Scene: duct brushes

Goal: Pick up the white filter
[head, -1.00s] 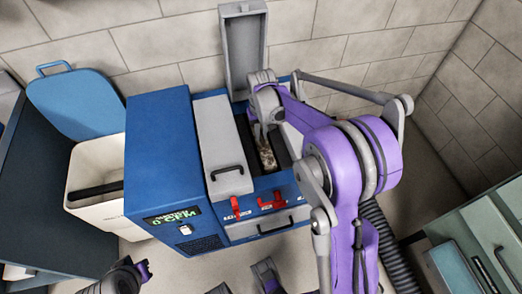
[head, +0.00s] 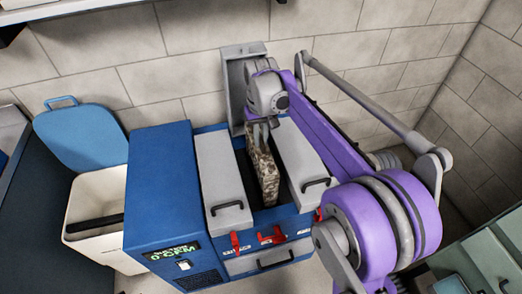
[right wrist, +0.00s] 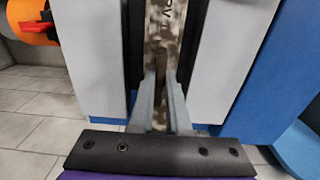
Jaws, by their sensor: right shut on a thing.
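The filter (head: 264,176) is a tall, narrow slab, mottled brown and off-white as if dirty. It stands upright at the open middle slot of the blue machine (head: 155,185), its upper part above the slot. I cannot tell whether its lower end is clear of the slot. My right gripper (head: 262,120) is above the machine, shut on the filter's top end. In the right wrist view both fingers (right wrist: 161,105) press on the filter (right wrist: 165,40) from either side. My left gripper is not in view.
Grey covers with black handles flank the slot, left (head: 222,180) and right (head: 302,160). A grey lid (head: 233,75) stands open behind. Red latches (head: 272,236) are on the front. A white bin (head: 95,215) with its blue lid (head: 80,135) raised stands left.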

